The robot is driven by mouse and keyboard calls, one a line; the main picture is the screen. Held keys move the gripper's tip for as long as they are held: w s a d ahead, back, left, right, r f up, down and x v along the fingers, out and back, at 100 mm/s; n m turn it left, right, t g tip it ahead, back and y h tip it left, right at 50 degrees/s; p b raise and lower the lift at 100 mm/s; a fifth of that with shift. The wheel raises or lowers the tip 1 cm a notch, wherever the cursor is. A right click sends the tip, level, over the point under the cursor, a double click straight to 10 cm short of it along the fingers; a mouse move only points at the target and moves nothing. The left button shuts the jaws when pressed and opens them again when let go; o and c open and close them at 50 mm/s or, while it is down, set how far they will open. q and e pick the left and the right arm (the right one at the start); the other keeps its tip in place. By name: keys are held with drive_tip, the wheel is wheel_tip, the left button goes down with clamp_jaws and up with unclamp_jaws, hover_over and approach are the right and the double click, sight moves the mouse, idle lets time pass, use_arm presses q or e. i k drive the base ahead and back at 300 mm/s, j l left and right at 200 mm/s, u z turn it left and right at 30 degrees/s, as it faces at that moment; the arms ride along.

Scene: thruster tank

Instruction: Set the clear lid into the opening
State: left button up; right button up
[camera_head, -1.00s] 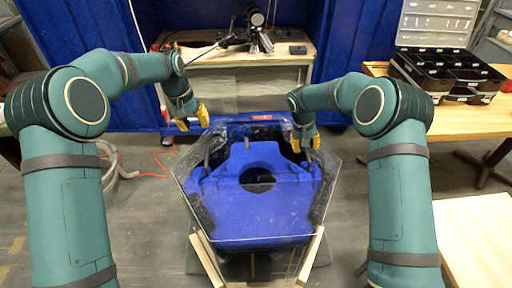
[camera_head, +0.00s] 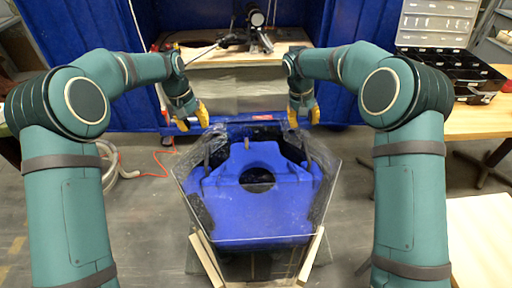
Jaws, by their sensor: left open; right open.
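The clear lid (camera_head: 262,238) is a see-through, many-sided sheet that lies over the blue tank (camera_head: 225,212) in the middle of the view. The tank's round dark opening (camera_head: 257,179) shows beneath it. Whether the lid is seated or only rests on top, I cannot tell. My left gripper (camera_head: 192,117) has yellow fingertips and is open and empty, above and beyond the lid's far left edge. My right gripper (camera_head: 303,116) is open and empty, above and beyond the lid's far right edge. Both appear clear of the lid.
Wooden legs (camera_head: 207,262) stand under the tank. A workbench (camera_head: 245,78) with black equipment (camera_head: 257,35) is behind. At right, a wooden table (camera_head: 475,122) carries an open black case (camera_head: 458,78). A hose (camera_head: 108,170) and red cord lie on the floor at left.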

sight(258, 146)
drive_tip(key=k, duration=1)
